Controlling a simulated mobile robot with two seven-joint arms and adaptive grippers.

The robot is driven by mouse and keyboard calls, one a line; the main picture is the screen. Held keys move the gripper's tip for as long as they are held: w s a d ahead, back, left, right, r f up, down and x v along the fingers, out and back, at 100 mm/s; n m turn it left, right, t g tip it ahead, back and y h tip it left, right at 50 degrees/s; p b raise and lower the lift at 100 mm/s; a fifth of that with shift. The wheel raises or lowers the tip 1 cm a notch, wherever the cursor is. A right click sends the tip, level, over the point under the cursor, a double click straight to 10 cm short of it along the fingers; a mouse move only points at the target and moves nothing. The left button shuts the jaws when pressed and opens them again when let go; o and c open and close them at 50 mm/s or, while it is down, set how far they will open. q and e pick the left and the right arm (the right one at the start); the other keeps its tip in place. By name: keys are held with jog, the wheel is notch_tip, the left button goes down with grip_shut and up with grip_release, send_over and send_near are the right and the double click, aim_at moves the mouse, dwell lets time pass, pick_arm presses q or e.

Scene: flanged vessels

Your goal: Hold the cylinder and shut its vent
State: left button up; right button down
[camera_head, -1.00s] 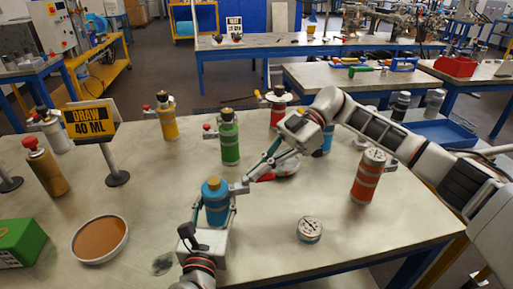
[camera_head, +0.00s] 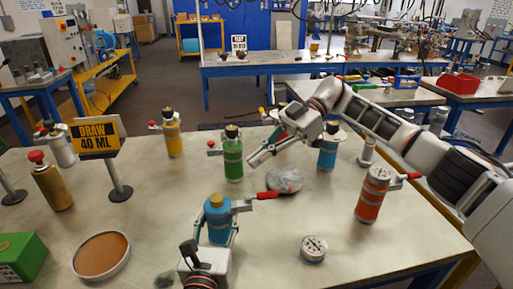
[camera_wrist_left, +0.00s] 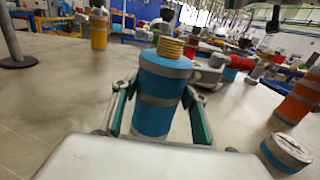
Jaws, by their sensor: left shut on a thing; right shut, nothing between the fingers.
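The blue cylinder (camera_head: 218,232) stands upright at the front of the table, with a brass-coloured threaded top; it also shows in the left wrist view (camera_wrist_left: 158,100). My left gripper (camera_head: 217,237) is shut around its body, one finger on each side. The vent's red lever (camera_head: 267,195) sticks out to the right from a grey side fitting near the cylinder's top; it also shows in the left wrist view (camera_wrist_left: 241,62). My right gripper (camera_head: 253,162) is shut and empty. It is above and behind the lever, apart from it, near the green cylinder.
A green cylinder (camera_head: 232,160), a yellow one (camera_head: 173,140), another blue one (camera_head: 327,153) and an orange one (camera_head: 372,198) stand around. A grey disc (camera_head: 285,180), a round gauge (camera_head: 313,248), a brown-filled dish (camera_head: 101,255) and a DRAW 40 ML sign (camera_head: 95,138) are nearby.

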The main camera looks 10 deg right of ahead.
pick_arm(q)
jog(key=shift+f, duration=0.1)
pick_arm(e)
jog(key=shift+w+r, duration=0.3)
jog(key=shift+w, duration=0.3)
jog(key=shift+w+r, duration=0.25)
jog(key=shift+w, duration=0.3)
dwell(0.7)
pick_arm(q)
jog(key=o, duration=1.7)
jog(key=shift+o, duration=0.2)
